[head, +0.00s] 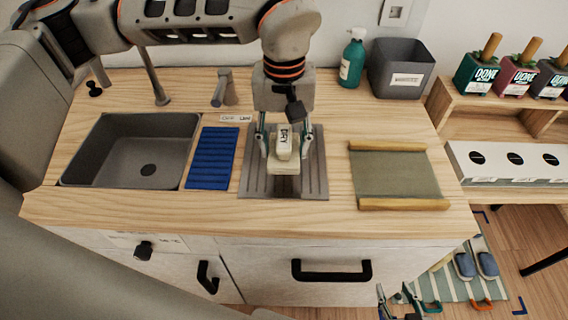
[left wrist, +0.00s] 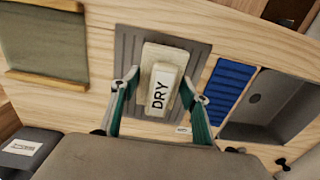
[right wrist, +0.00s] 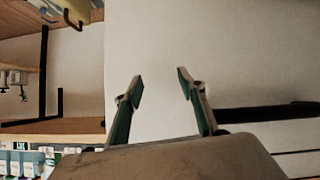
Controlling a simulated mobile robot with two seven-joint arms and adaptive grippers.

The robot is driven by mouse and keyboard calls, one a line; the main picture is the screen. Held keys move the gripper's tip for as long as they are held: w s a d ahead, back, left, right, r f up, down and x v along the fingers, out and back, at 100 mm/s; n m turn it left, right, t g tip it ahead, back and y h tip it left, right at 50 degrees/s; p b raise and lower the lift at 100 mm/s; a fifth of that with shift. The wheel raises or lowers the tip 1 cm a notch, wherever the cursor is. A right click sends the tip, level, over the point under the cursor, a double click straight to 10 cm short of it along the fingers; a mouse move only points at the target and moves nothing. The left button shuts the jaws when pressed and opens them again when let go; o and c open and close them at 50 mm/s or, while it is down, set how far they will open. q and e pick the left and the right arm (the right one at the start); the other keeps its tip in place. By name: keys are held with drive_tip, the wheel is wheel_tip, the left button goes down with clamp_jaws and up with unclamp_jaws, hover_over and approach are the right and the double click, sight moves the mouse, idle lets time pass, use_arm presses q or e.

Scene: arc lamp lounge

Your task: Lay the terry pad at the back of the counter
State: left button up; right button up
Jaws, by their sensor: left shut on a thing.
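The cream pad with a white block on top marked DRY, which I take as the terry pad (head: 284,146), is over the grey grooved board (head: 314,183) in the middle of the counter (head: 290,222). It also shows in the left wrist view (left wrist: 160,86). My left gripper (head: 284,152) points down from above, its fingers on both sides of the pad and shut on it. I cannot tell whether the pad touches the board. My right gripper (right wrist: 160,80) is open and empty, low in front of the counter at the right.
A sink (head: 131,150) and a blue ribbed mat (head: 212,158) lie left of the board. An olive cloth with wooden rods (head: 396,175) lies right. A green bottle (head: 352,60) and a grey bin (head: 400,68) stand at the back right. A small label (head: 236,118) lies behind the board.

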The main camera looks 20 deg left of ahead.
use_arm(q)
wheel_tip(320, 180, down, 3)
drive_tip(key=shift+f, duration=0.2)
wheel_tip(320, 180, down, 3)
drive_tip(key=shift+f, duration=0.2)
drive_tip(key=o, duration=1.1)
drive_tip(key=shift+f, duration=0.15)
